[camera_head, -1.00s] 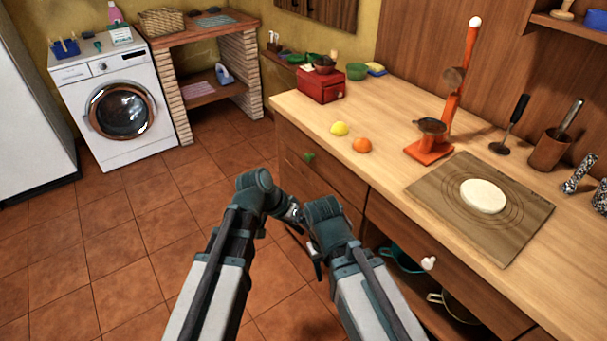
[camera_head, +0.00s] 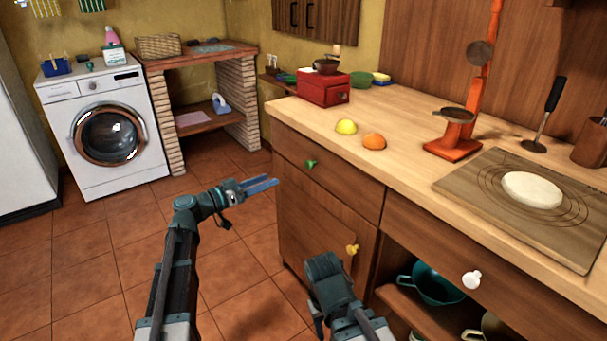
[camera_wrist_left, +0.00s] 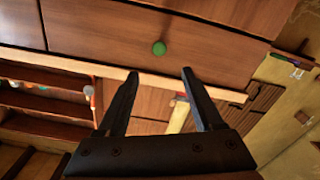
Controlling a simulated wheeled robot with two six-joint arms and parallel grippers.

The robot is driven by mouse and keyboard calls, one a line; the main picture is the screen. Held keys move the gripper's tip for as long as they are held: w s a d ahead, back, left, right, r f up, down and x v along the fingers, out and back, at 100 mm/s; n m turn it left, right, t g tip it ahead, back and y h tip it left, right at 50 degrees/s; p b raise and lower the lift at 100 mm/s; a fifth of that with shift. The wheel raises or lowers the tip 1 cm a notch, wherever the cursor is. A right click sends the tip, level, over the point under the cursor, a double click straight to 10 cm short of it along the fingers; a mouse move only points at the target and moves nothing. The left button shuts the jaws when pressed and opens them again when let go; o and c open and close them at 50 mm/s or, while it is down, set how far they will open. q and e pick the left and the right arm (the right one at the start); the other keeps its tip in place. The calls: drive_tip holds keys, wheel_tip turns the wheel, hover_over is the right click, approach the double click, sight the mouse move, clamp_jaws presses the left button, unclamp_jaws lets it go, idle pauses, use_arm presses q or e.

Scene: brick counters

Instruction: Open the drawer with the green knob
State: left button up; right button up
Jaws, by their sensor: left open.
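The drawer with the green knob (camera_head: 310,163) is shut, flush in the counter front at its far left end. My left gripper (camera_head: 264,184) is open and empty, in the air to the left of the drawer front, its fingers pointing toward the counter. In the left wrist view the green knob (camera_wrist_left: 159,48) shows on the brown drawer front (camera_wrist_left: 215,45), beyond the open fingertips (camera_wrist_left: 158,73) and not touched by them. My right gripper (camera_head: 325,315) is low in front of the counter; its fingers are mostly hidden.
A cupboard door with a yellow knob (camera_head: 352,250) is below the green-knob drawer. A drawer with a white knob (camera_head: 471,280) is to the right, above an open shelf with a teal pot (camera_head: 440,284). The tiled floor (camera_head: 120,250) at left is clear.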

sight(307, 166)
use_arm(q)
drive_tip(key=x, duration=1.4)
clamp_jaws()
drive_tip(key=shift+s, duration=0.1)
idle(1.1)
